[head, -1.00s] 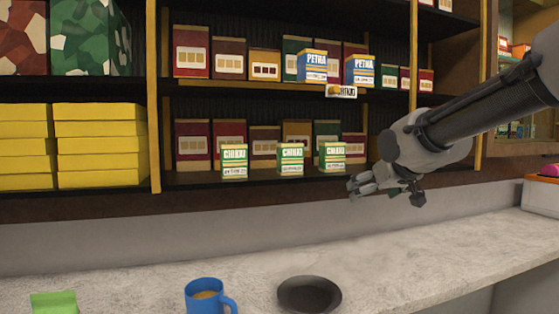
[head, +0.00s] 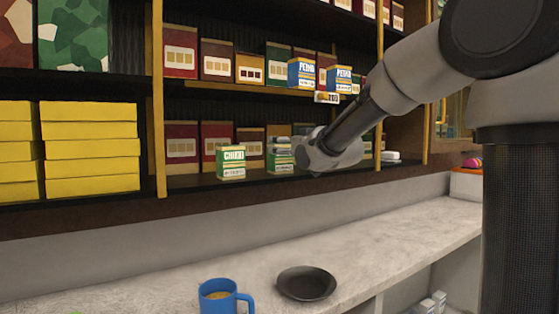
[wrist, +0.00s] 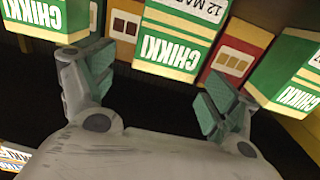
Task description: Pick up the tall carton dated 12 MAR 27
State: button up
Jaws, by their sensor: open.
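Green-and-white CHIKKI cartons stand on the lower shelf. The wrist view shows them upside down. Its middle carton (wrist: 185,38) has a label reading "12 MA", the rest cut off; it lies ahead, between and beyond my fingers. Another CHIKKI carton (wrist: 45,15) is at the left and a third (wrist: 290,75) at the right, their dates out of view. In the head view, the left carton (head: 231,163) is clear and the middle one (head: 281,164) is partly covered by my gripper (head: 281,148). My arm hides the third. My gripper is open and empty in the wrist view (wrist: 155,83).
Blue-and-white PETHA cartons (head: 301,74) stand on the shelf above, with a small tag (head: 327,97) at its edge. Red and brown boxes (head: 215,138) stand behind the CHIKKI cartons. Yellow boxes (head: 90,150) are stacked left. A blue mug (head: 220,298) and dark dish (head: 306,284) are on the counter.

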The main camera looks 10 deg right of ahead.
jog(key=x, duration=0.4)
jog(key=shift+w+a+f, duration=0.2)
jog(key=shift+a+f, duration=0.05)
jog(key=shift+f, duration=0.05)
jog(key=c, duration=1.3)
jog(key=shift+r, duration=0.1)
